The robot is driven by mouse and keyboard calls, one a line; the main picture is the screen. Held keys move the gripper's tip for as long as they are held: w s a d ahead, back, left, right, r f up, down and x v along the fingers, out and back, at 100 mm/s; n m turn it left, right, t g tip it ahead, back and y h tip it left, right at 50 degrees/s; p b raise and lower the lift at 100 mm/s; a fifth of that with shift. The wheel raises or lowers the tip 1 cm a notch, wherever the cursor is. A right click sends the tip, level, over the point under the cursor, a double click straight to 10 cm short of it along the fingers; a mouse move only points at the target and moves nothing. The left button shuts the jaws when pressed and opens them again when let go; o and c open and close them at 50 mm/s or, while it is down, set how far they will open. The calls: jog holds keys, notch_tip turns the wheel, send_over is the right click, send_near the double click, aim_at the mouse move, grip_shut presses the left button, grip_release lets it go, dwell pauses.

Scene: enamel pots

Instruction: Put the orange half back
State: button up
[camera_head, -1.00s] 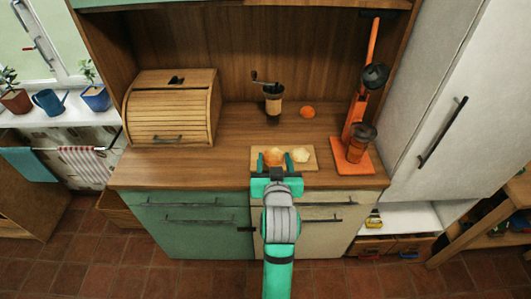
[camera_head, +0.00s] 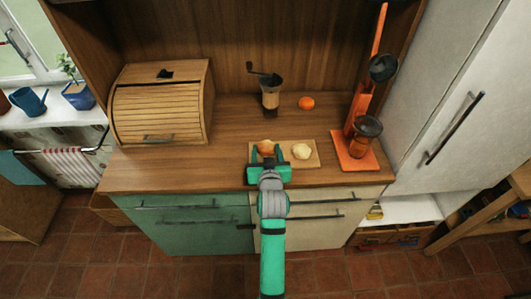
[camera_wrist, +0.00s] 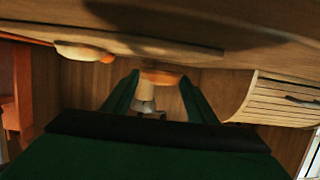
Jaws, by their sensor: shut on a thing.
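My gripper (camera_head: 266,152) is shut on an orange half (camera_head: 267,145) at the left part of the small wooden board (camera_head: 285,161). The wrist view shows this half (camera_wrist: 167,78) as an orange strip between the two green fingertips. I cannot tell whether it touches the board or is a little above it. A second half (camera_head: 302,151) with a pale cut face lies on the right part of the board. It also shows in the wrist view (camera_wrist: 82,50), to the left of my fingers. My fingers hide part of the held half.
An orange juice press (camera_head: 358,162) stands to the right of the board. A hand grinder (camera_head: 270,97) and a round orange fruit (camera_head: 306,103) stand behind it. A wooden bread box (camera_head: 160,110) is at the left. The counter between box and board is clear.

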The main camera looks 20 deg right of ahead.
jog(key=shift+s+f, duration=0.2)
jog(key=shift+f, duration=0.7)
jog(key=shift+f, duration=0.2)
jog(key=o, duration=1.2)
jog(key=shift+c, duration=0.2)
jog(key=shift+r, duration=0.1)
